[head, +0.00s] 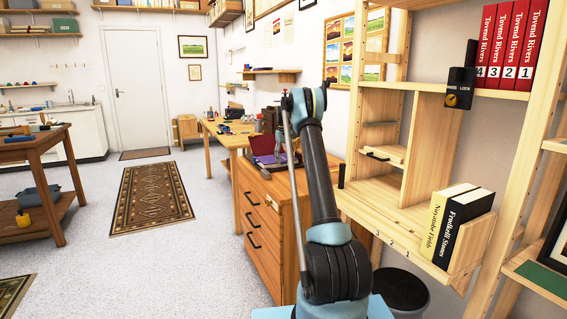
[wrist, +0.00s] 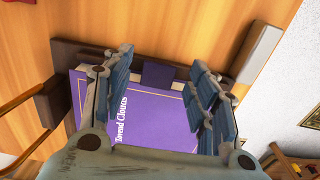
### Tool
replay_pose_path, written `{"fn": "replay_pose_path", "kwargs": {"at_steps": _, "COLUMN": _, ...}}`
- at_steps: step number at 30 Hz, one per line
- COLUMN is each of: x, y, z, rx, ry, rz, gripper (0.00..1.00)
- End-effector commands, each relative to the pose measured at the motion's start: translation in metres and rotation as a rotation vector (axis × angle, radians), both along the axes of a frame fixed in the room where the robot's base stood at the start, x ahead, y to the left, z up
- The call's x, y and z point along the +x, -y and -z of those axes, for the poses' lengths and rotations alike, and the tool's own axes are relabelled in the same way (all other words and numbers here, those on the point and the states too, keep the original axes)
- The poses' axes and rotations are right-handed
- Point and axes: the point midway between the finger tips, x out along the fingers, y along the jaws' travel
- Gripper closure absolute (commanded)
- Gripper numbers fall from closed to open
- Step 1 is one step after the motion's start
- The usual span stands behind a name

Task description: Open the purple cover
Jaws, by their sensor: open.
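The purple cover (wrist: 140,105) belongs to a book with pale lettering and a thin gold border, lying in a dark brown holder (wrist: 80,55) in the wrist view. It looks shut. A small purple tab (wrist: 158,75) shows at its far edge, against the holder. My gripper (wrist: 163,62) is open and empty, its two fingers spread above the cover. I cannot tell whether they touch it. The fingers and palm hide parts of the cover. In the head view the purple cover (head: 270,160) is small, on top of the wooden drawer cabinet (head: 262,230), partly behind my arm.
A wooden shelf unit (head: 400,195) stands close on the right, with red binders (head: 508,45) above and two books (head: 455,225) below. A black bin (head: 402,290) stands beneath it. A wooden table (head: 225,138) stands behind the cabinet. The floor at left is open, with a patterned rug (head: 152,197).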

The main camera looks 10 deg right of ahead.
Motion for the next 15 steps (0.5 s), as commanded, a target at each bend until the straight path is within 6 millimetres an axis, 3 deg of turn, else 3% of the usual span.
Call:
{"fn": "replay_pose_path", "kwargs": {"at_steps": 13, "x": 0.0000, "y": 0.0000, "z": 0.0114, "rx": 0.000, "ry": 0.000, "rz": 0.000, "gripper": 0.47}}
{"fn": "replay_pose_path", "kwargs": {"at_steps": 14, "x": 0.0000, "y": 0.0000, "z": 0.0113, "rx": 0.000, "ry": 0.000, "rz": 0.000, "gripper": 0.49}}
{"fn": "replay_pose_path", "kwargs": {"at_steps": 15, "x": 0.0000, "y": 0.0000, "z": 0.0113, "rx": 0.000, "ry": 0.000, "rz": 0.000, "gripper": 0.58}}
